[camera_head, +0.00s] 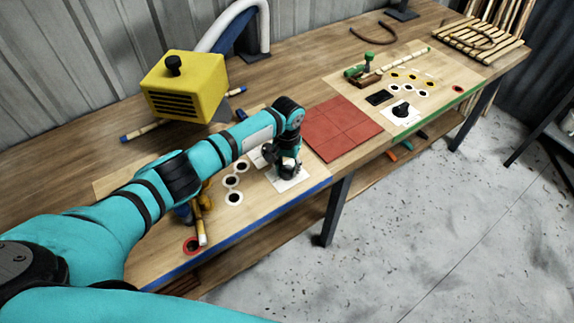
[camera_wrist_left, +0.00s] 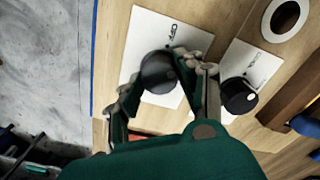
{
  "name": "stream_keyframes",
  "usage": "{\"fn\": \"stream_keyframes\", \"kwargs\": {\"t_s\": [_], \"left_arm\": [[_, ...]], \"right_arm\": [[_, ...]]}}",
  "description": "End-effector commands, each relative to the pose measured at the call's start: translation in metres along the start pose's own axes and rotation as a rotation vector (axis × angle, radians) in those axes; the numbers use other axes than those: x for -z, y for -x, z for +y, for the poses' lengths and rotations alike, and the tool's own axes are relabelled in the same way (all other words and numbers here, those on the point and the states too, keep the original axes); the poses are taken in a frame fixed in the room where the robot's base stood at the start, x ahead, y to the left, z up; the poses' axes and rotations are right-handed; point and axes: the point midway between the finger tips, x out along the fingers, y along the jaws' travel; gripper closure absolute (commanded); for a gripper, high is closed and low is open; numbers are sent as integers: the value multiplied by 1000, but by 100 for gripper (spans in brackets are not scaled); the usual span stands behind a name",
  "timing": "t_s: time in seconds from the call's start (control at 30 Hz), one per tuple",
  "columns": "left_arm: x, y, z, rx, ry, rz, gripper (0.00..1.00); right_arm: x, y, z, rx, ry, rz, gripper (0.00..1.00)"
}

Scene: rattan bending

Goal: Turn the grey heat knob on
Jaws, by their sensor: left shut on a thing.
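The grey heat knob (camera_wrist_left: 158,70) sits on a white plate (camera_wrist_left: 140,35) with small lettering in the left wrist view. My left gripper (camera_wrist_left: 161,80) has one finger on each side of the knob and is shut on it. In the head view my left gripper (camera_head: 287,166) is low over the white plate (camera_head: 293,182) near the table's blue front edge and hides the knob. I cannot read the knob's setting clearly. My right gripper is not in view.
A black knob (camera_wrist_left: 238,96) on a second white plate stands close beside the gripper. A yellow vented box (camera_head: 185,87) stands behind my arm. Red tiles (camera_head: 343,128) lie to the right. Another black knob (camera_head: 401,110) is farther right.

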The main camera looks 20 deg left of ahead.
Motion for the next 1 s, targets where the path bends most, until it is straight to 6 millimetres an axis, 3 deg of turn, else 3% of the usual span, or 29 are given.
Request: {"fn": "stream_keyframes", "kwargs": {"t_s": [0.6,1.0], "left_arm": [[1,2,1,0,-573,5,95],[1,2,2,1,-817,6,95]], "right_arm": [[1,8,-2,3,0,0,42],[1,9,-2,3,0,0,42]]}}
